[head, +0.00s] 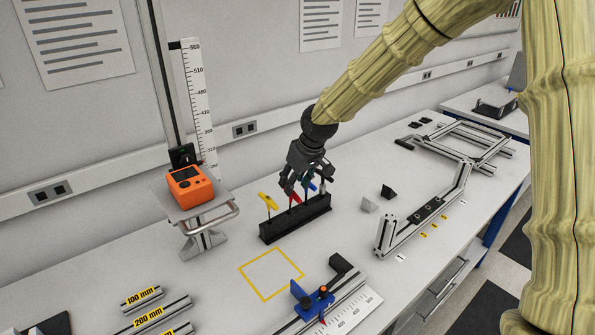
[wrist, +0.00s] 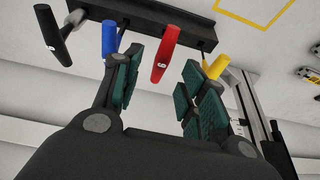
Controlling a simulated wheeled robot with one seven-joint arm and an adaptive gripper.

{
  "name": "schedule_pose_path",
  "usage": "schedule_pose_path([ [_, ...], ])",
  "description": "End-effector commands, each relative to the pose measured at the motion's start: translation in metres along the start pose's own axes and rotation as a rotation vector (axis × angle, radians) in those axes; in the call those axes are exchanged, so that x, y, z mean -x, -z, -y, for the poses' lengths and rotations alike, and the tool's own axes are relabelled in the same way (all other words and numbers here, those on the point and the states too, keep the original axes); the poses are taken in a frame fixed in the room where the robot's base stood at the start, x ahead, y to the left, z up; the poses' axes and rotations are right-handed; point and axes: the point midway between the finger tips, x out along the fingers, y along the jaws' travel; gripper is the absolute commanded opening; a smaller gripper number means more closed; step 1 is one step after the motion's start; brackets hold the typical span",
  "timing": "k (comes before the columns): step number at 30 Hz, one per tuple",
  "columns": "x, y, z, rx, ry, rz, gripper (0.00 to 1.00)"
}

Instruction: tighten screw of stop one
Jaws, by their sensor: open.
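A black tool rack (head: 295,220) stands on the bench and holds upright tools. A red-handled tool (wrist: 167,52) lies between my open fingers in the wrist view. My gripper (head: 303,183) is just above the rack, with its finger pads (wrist: 160,90) apart on either side of the red handle. A blue handle (wrist: 110,38) is close to the left finger, and a yellow handle (wrist: 216,66) is close to the right finger. A black handle (wrist: 50,32) is farther left. A blue stop (head: 313,299) with a small knob sits on a scaled rail (head: 340,302) at the front.
An orange instrument (head: 189,186) sits on a stand (head: 206,216) beside a vertical scale (head: 197,95). Labelled profile lengths (head: 160,313) lie front left. A yellow outlined square (head: 270,274) on the bench is empty.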

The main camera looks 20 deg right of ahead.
Motion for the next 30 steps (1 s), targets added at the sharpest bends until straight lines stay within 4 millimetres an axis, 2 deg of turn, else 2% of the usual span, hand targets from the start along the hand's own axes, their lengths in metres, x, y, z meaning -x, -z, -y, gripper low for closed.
schedule_pose_path([
  [6,-0.025,0.001,0.001,0.001,0.001,0.001,0.42],
  [12,-0.040,0.001,0.001,0.002,0.000,0.000,0.42],
  [25,-0.047,0.001,0.001,0.002,0.000,-0.001,0.42],
  [26,-0.047,0.001,0.001,0.002,0.000,-0.001,0.40],
  [30,-0.047,0.001,0.001,0.002,0.000,-0.001,0.15],
])
